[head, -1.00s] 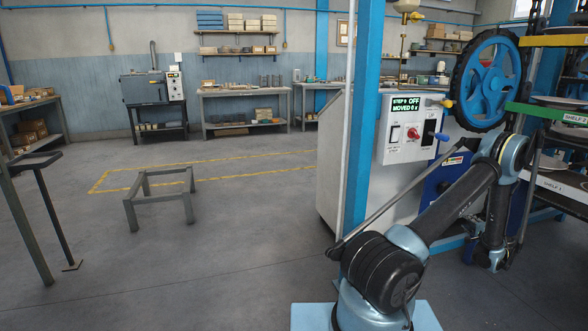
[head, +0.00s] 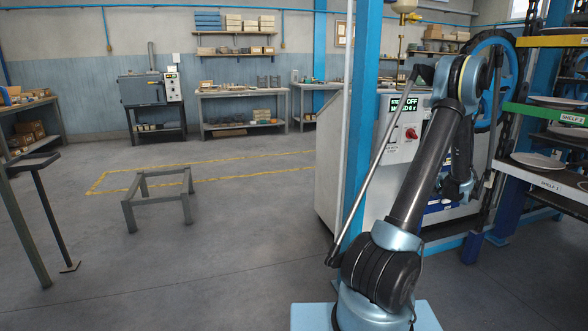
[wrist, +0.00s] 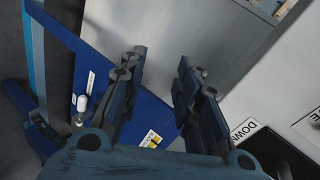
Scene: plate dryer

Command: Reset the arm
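My arm is raised in the head view, bent at the elbow, with its forearm hanging down in front of the dryer cabinet (head: 329,160). My gripper (wrist: 162,62) shows in the wrist view with its two dark fingers apart and nothing between them. In the head view I cannot make out its fingers. The control box (head: 400,147) has a display (head: 408,104) reading OFF, partly hidden by my arm, and a red knob (head: 411,133).
Shelves with plates (head: 537,160) stand close at the right, by a blue wheel (head: 488,60) partly behind my arm. A blue post (head: 362,90) stands left of the arm.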

